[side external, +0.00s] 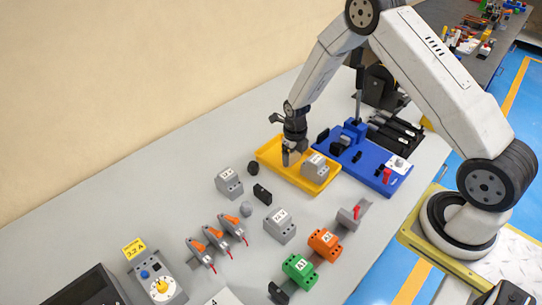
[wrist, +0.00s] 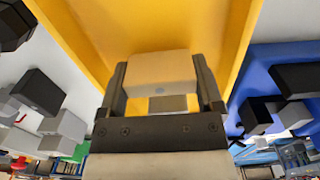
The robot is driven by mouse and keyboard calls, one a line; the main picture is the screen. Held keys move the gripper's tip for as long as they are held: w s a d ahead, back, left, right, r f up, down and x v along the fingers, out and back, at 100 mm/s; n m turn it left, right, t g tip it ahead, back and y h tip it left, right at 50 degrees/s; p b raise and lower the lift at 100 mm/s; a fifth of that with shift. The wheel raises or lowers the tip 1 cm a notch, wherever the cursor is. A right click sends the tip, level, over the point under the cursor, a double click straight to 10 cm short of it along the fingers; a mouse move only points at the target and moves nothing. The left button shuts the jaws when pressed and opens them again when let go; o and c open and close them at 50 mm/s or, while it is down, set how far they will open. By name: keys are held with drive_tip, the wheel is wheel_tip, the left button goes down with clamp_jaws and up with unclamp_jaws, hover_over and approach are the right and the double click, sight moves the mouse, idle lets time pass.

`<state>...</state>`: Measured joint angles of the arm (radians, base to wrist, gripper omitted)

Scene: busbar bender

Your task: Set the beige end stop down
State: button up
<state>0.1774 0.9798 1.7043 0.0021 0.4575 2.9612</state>
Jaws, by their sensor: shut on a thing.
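My gripper (side external: 291,156) points down over the left part of the yellow tray (side external: 262,155). In the wrist view my gripper (wrist: 160,88) is shut on the beige end stop (wrist: 160,68), a small pale block between the two dark fingers. The yellow tray floor (wrist: 110,25) lies behind the block in that view. In the side view the fingers mostly hide the end stop, and I cannot tell whether it touches the tray floor.
A grey module (side external: 315,169) stands in the tray's right part, close to my gripper. The blue fixture board (side external: 372,170) lies right of the tray. A black round piece (side external: 253,168), a black block (side external: 262,194) and a grey module (side external: 229,183) stand left and in front.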

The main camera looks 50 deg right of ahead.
drive_tip(key=shift+f, duration=0.35)
drive_tip(key=o, duration=1)
drive_tip(key=shift+r, duration=0.1)
drive_tip(key=shift+r, duration=6.1)
